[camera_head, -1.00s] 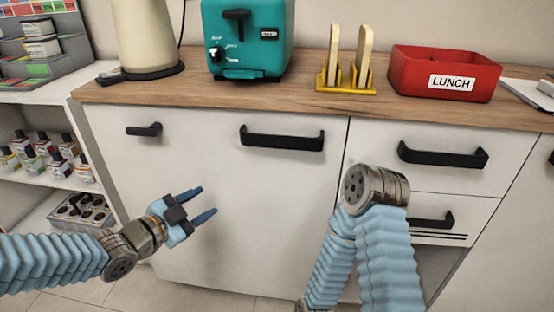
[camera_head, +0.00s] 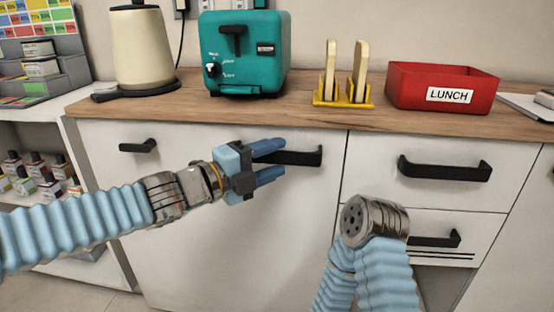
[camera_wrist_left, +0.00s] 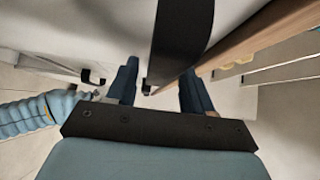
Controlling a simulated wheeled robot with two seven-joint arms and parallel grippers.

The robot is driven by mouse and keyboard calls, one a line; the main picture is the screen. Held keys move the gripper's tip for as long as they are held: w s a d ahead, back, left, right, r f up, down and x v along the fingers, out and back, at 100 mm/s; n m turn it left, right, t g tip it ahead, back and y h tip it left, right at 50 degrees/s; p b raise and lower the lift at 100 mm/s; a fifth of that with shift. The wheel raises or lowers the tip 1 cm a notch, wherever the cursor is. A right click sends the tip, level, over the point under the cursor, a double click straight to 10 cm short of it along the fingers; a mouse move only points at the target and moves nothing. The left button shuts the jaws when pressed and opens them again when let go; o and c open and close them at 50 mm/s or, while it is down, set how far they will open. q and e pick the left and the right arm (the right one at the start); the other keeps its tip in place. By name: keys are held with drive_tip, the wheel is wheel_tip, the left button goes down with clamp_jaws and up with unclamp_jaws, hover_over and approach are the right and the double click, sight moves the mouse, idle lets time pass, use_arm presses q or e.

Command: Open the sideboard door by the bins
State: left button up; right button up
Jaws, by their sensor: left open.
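The white sideboard door (camera_head: 200,250) is the wide front panel at the left, and it looks shut. Its long black bar handle (camera_head: 305,158) is near the top right of the panel. My left gripper (camera_head: 280,158) is open in front of this handle, its blue fingers pointing right, one above the other, hiding the handle's left part. In the left wrist view the dark handle (camera_wrist_left: 182,35) runs between the two open fingers (camera_wrist_left: 160,88); I cannot tell whether they touch it. My right arm shows at the lower right, but its gripper is not seen.
A small black handle (camera_head: 138,146) is at the panel's upper left. Drawers with black handles (camera_head: 445,169) are at the right. On the wooden worktop (camera_head: 200,114) stand a kettle (camera_head: 143,48), a teal appliance (camera_head: 243,75), a toast rack (camera_head: 343,103) and a red lunch box (camera_head: 440,75).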

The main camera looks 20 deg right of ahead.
use_arm(q)
drive_tip(key=shift+w+d, duration=0.25)
drive_tip(key=shift+d, duration=0.45)
clamp_jaws()
